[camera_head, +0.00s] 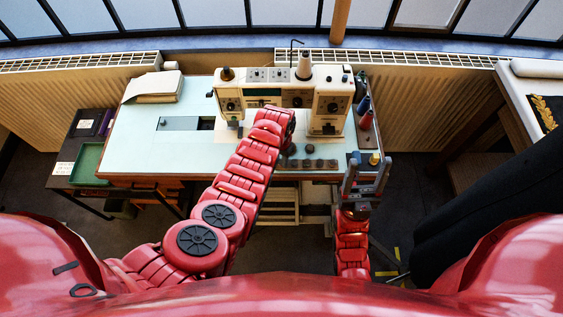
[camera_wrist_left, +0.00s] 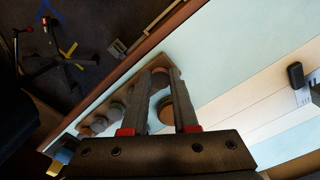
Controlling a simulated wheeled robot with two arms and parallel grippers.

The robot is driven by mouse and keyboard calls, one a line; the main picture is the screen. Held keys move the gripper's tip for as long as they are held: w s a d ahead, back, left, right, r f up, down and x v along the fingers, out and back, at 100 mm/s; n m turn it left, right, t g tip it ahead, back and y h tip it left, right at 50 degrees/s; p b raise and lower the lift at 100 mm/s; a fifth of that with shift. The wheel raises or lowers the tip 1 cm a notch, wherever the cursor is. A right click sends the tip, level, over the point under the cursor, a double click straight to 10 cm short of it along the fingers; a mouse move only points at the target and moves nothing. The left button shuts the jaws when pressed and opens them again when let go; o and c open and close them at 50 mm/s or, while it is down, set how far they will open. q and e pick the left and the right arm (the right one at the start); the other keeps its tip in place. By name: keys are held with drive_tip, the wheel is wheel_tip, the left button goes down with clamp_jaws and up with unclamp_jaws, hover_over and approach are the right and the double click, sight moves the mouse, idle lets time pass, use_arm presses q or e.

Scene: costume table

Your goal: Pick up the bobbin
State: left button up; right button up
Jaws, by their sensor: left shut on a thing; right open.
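The bobbin (camera_wrist_left: 166,108) is a small round brownish piece, seen between the fingers of my left gripper (camera_wrist_left: 160,88) in the left wrist view. The gripper is shut on it, near a wooden holder (camera_wrist_left: 118,83) with a row of similar bobbins. In the head view the same holder (camera_head: 311,170) lies at the table's front edge, below the sewing machine. My left wrist hides the left fingers there. My right gripper (camera_head: 366,166) is open with its fingers up, near the table's front right corner.
The white sewing machine (camera_head: 290,96) stands behind my left wrist. Blue and red thread spools (camera_head: 365,121) stand along the table's right side. Folded cloth (camera_head: 154,86) lies at the back left. The pale tabletop (camera_head: 140,135) is mostly clear on the left.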

sight(280, 164)
use_arm(q)
drive_tip(key=shift+r, duration=0.2)
clamp_jaws()
drive_tip(key=shift+r+b, duration=0.5)
drive_tip(key=shift+r, duration=0.2)
drive_tip(key=shift+s+a+r+b, duration=0.1)
drive_tip(key=shift+s+r+b, duration=0.15)
drive_tip(key=shift+r+b, duration=0.4)
drive_tip(key=s+a+r+p, duration=0.1)
drive_tip(key=s+p, duration=0.3)
drive_tip(key=s, duration=1.1)
drive_tip(key=shift+s+a+r, duration=0.25)
drive_tip(key=shift+a+r, duration=0.15)
drive_tip(key=shift+a, duration=0.05)
drive_tip(key=shift+w, duration=0.1)
